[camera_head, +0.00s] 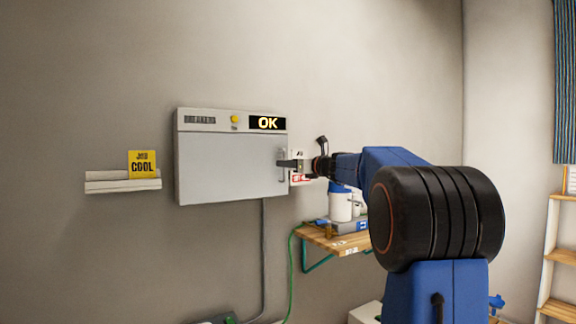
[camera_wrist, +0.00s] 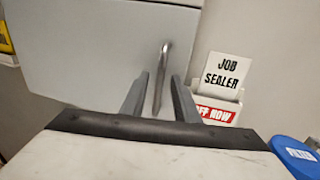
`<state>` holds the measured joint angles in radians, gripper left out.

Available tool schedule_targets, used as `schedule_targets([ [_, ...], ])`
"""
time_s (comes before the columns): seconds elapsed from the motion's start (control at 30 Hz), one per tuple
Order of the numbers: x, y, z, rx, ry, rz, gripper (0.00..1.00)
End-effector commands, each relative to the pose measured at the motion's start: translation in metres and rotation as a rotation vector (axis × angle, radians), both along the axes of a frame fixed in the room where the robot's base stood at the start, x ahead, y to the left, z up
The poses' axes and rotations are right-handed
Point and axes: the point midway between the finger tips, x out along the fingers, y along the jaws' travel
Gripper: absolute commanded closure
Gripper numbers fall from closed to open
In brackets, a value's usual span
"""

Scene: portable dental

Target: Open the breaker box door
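The breaker box (camera_head: 190,120) is a pale grey wall box with an "OK" display and a yellow button along its top strip. Its door (camera_head: 225,165) looks shut. A slim metal handle (camera_head: 281,172) stands at the door's right edge; it also shows in the wrist view (camera_wrist: 164,60). My gripper (camera_head: 279,163) reaches in from the right at the handle. In the wrist view my gripper (camera_wrist: 160,77) has one finger on each side of the handle's lower part, with gaps visible, so it looks open. Whether either finger touches it, I cannot tell.
A "JOB SEALER" card (camera_wrist: 226,75) in a white holder is close on the right of the handle. A yellow "JOB COOL" card (camera_head: 142,164) is on a rack left of the box. A wooden shelf (camera_head: 335,241) with a white container (camera_head: 341,207) stands below right.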

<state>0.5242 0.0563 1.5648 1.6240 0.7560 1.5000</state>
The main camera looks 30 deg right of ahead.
Motion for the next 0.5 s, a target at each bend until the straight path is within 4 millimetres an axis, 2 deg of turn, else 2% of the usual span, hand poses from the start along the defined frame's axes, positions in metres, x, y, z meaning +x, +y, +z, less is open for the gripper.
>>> schedule_targets([
  [0.17, -0.0003, -0.0001, 0.0002, 0.000, 0.000, 0.000, 0.74],
  [0.27, -0.0004, -0.0001, 0.0002, 0.000, 0.000, 0.000, 0.98],
  [0.5, -0.0010, 0.0001, 0.0004, 0.000, 0.000, -0.001, 1.00],
])
